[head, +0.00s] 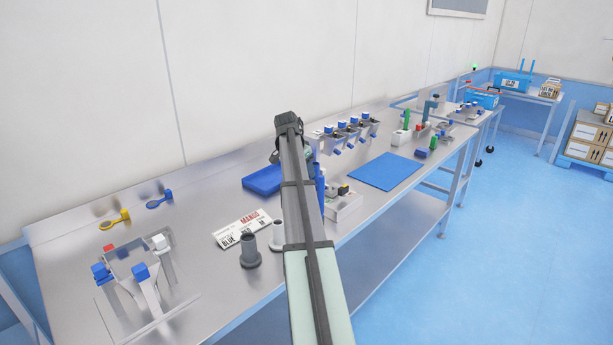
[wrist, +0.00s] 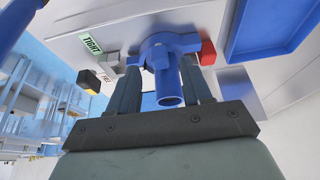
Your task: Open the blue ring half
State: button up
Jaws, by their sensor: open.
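In the wrist view, a blue ring-shaped part (wrist: 160,46) with side lugs and a round blue stub (wrist: 169,90) pointing towards the camera lies straight ahead; I take it for the blue ring half. My gripper (wrist: 160,70) is open, with one dark finger on each side of the stub. I cannot tell whether the fingers touch it. A red block (wrist: 207,52) sits just right of the ring. In the head view, my arm covers most of this spot; an upright blue part (head: 319,183) shows at its right edge.
Close by in the wrist view are a green "TIGHT" label (wrist: 91,45), a dark block (wrist: 89,79) and a blue tray (wrist: 268,40).

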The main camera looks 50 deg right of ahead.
jog(key=shift+x, duration=1.5)
grip_shut()
